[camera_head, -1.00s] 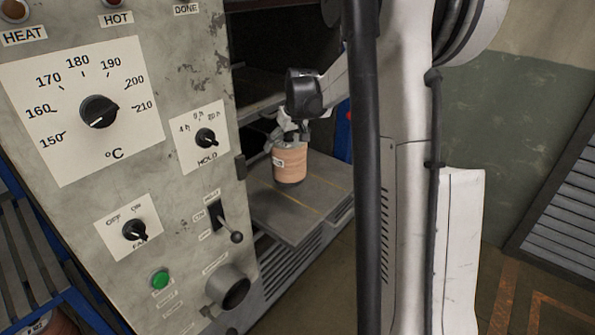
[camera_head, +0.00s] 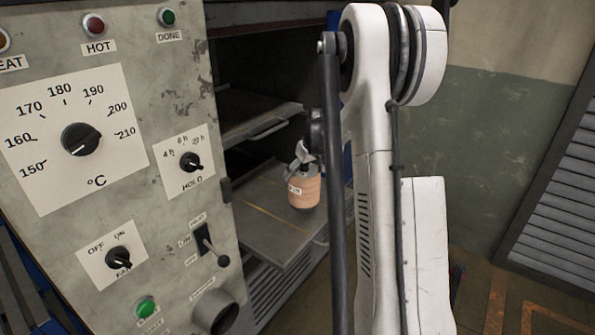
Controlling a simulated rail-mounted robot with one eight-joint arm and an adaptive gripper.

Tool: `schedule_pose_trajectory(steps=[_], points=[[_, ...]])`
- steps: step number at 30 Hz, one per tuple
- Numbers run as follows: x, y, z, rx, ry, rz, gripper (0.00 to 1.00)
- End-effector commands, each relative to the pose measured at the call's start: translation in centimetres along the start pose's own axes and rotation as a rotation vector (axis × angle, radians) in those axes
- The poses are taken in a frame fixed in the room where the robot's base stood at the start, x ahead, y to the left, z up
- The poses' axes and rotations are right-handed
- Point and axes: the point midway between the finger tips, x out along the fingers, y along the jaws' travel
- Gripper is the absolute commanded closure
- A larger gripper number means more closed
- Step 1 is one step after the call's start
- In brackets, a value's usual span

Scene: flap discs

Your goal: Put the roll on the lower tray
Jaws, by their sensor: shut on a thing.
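The roll (camera_head: 304,192) is an upright tan cylinder with a small white label. It is over the lower tray (camera_head: 268,246), near its right side; I cannot tell whether its base touches the tray. The lower tray is a flat grey plate with yellow lines, at the bottom of the oven opening. My gripper (camera_head: 303,162) is shut on the top of the roll from above. My arm hides part of the gripper and the tray's right edge.
An upper tray (camera_head: 262,123) with a front handle sits above and behind the roll. The oven's control panel (camera_head: 105,170), with knobs and a lever, stands close on the left. The lower tray's left and front parts are bare.

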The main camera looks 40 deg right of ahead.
Motion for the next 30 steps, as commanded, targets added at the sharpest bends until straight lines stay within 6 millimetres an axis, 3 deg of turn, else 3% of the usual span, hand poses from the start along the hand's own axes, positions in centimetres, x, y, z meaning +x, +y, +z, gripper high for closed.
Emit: schedule_pose_trajectory(steps=[12, 24, 25, 30], points=[[3.5, -0.1, 1.3, 0.0, 0.001, 0.0, 0.61], [3.8, 0.0, 1.6, 0.001, 0.001, 0.0, 0.61], [3.9, 0.0, 1.6, 0.001, 0.0, 0.0, 0.03], [3.8, 0.0, 1.6, 0.001, 0.0, 0.0, 0.0]])
